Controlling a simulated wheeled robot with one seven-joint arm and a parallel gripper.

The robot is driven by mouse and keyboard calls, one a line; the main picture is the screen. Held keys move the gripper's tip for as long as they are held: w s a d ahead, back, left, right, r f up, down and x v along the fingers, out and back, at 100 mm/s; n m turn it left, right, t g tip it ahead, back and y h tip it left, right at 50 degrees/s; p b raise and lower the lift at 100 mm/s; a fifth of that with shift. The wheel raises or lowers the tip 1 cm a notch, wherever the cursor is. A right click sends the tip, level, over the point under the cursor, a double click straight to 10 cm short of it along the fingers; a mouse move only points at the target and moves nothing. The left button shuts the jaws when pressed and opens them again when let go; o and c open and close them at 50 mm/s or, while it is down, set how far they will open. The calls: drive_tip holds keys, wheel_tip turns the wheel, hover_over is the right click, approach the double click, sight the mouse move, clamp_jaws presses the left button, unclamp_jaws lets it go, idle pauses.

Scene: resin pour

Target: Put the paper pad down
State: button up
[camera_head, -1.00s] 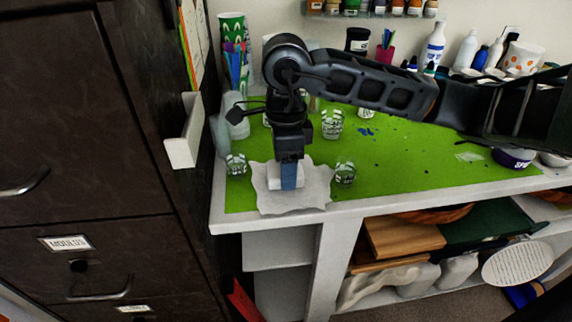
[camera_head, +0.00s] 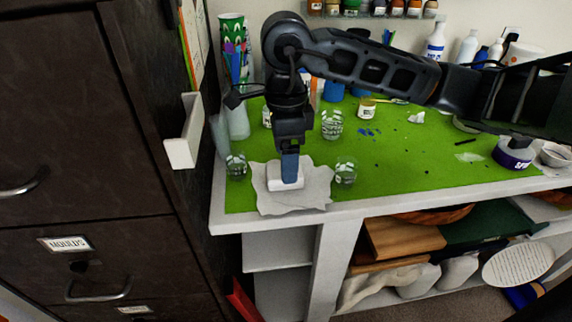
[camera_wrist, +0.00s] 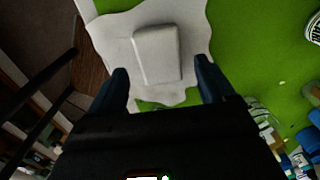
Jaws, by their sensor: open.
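The paper pad (camera_head: 278,184) is a small white block. It lies on a crumpled pale sheet (camera_head: 300,199) near the front left corner of the green-topped bench. In the wrist view the pad (camera_wrist: 157,55) lies flat on the sheet (camera_wrist: 115,40), beyond and between the fingertips. My gripper (camera_head: 290,181) points down over the pad in the head view, and its blue finger hides part of it.
Patterned glasses stand close by, one to the left (camera_head: 236,167), one to the right (camera_head: 345,172) and one behind (camera_head: 332,125). A dark cabinet (camera_head: 80,150) rises at the left. The green mat (camera_head: 420,165) is mostly clear to the right.

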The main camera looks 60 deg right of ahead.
wheel_tip(320, 180, up, 9)
idle(0.3)
idle(0.5)
